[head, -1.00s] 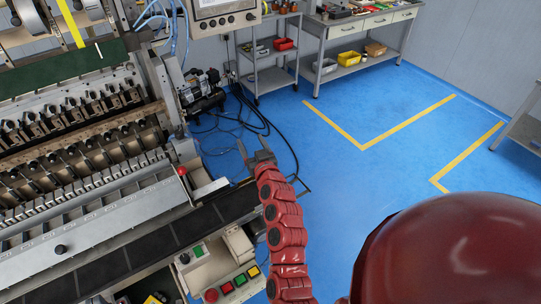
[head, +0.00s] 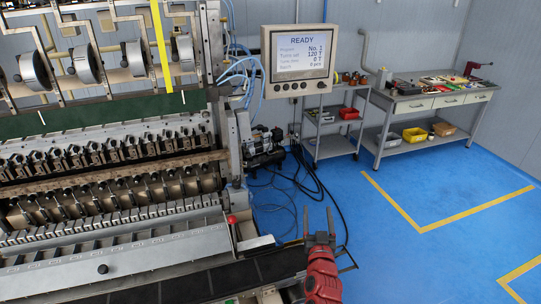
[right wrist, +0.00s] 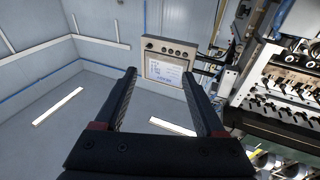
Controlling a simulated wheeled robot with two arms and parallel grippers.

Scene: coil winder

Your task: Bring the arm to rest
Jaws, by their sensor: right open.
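My right arm is red and comes up from the bottom of the head view, just right of the coil winder (head: 110,262). Its right gripper (head: 319,218) is dark grey, and its two fingers stand apart with nothing between them. In the right wrist view the right gripper (right wrist: 160,88) also shows open and empty, its fingers pointing towards the wall and the control screen (right wrist: 170,68). In the head view the control screen (head: 299,55) reads READY. My left gripper is in neither current view.
A grey trolley (head: 333,147) with a red bin and a workbench (head: 415,110) with tools stand at the back. Dark cables (head: 312,180) lie on the floor behind my right gripper. Blue floor (head: 410,265) with yellow lines is clear at the right.

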